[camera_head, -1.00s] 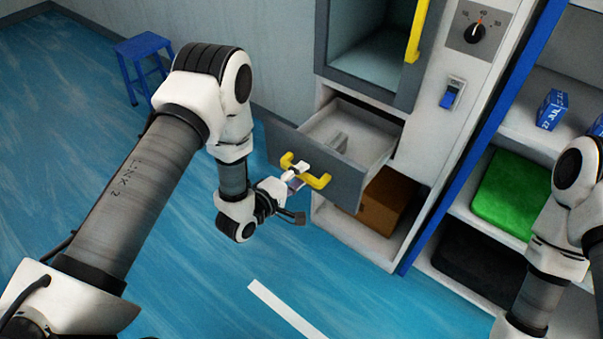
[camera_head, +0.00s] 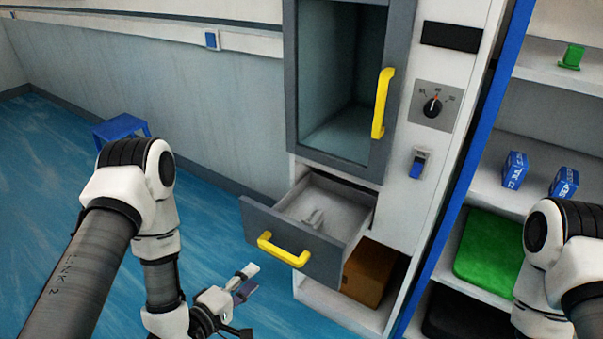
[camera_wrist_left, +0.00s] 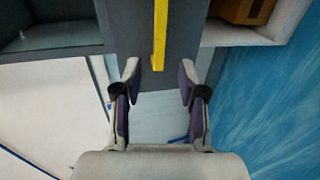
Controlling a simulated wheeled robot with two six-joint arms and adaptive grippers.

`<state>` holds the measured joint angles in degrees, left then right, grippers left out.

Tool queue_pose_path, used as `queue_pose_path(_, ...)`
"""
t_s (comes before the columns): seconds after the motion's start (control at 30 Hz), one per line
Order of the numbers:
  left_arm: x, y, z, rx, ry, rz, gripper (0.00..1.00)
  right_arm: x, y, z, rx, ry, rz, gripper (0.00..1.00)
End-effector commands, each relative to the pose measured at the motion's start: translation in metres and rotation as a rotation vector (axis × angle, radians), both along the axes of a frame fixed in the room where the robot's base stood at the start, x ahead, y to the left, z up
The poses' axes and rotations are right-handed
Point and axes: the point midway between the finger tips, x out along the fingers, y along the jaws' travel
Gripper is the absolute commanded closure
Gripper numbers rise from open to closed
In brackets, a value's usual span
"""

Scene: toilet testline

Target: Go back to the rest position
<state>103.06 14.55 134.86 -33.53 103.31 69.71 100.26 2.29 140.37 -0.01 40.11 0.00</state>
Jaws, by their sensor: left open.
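My left gripper (camera_head: 246,283) is in the lower middle of the head view, in front of and below the pulled-out drawer (camera_head: 308,235). It is open and empty, and it also shows open in the left wrist view (camera_wrist_left: 158,90). The drawer's yellow handle (camera_head: 283,250) is apart from the fingers in the head view. In the wrist view the yellow handle (camera_wrist_left: 159,35) lies beyond the gap between the fingertips. Part of my right arm shows at the right edge of the head view; its gripper is out of the picture.
The cabinet (camera_head: 403,205) has an open upper chamber with a yellow door handle (camera_head: 382,104). A brown box (camera_head: 369,272) sits below the drawer. A shelf at right holds blue boxes (camera_head: 515,170) and a green folded item (camera_head: 492,252). A blue stool (camera_head: 121,128) stands at left; the floor is otherwise clear.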

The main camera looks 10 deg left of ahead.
Motion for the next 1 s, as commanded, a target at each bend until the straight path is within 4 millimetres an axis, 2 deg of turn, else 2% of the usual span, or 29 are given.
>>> queue_pose_path(0.07, -0.001, -0.001, 0.004, 0.001, 0.003, -0.004, 0.59, 0.0, 0.0, 0.005, 0.0, 0.0, 0.0, 0.6)
queue_pose_path(0.17, -0.012, -0.02, 0.011, 0.037, 0.059, -0.048, 0.59, 0.0, 0.0, 0.027, 0.0, 0.0, 0.0, 0.6)
queue_pose_path(0.27, -0.044, -0.022, -0.034, 0.315, 0.266, -0.12, 0.59, 0.0, 0.0, 0.036, 0.0, -0.001, 0.0, 0.6)
queue_pose_path(0.33, -0.08, -0.013, -0.067, 0.573, 0.433, -0.234, 0.59, 0.0, 0.0, 0.042, 0.0, 0.0, 0.0, 0.6)
queue_pose_path(0.43, -0.144, 0.009, -0.102, 0.896, 0.671, -0.485, 0.59, 0.0, 0.0, 0.044, 0.0, 0.0, 0.0, 0.6)
queue_pose_path(0.5, -0.184, 0.022, -0.114, 1.032, 0.797, -0.68, 0.59, 0.0, 0.0, 0.041, 0.0, 0.0, 0.0, 0.6)
queue_pose_path(0.6, -0.216, 0.03, -0.117, 1.115, 0.867, -0.895, 0.59, 0.0, 0.0, 0.041, 0.0, 0.0, 0.0, 0.6)
queue_pose_path(0.7, -0.223, 0.029, -0.117, 1.148, 0.85, -0.987, 0.59, 0.0, 0.0, 0.041, 0.0, 0.0, 0.0, 0.6)
queue_pose_path(1.0, -0.222, 0.029, -0.117, 1.154, 0.841, -0.992, 0.59, 0.0, 0.0, 0.041, 0.0, 0.0, 0.0, 0.6)
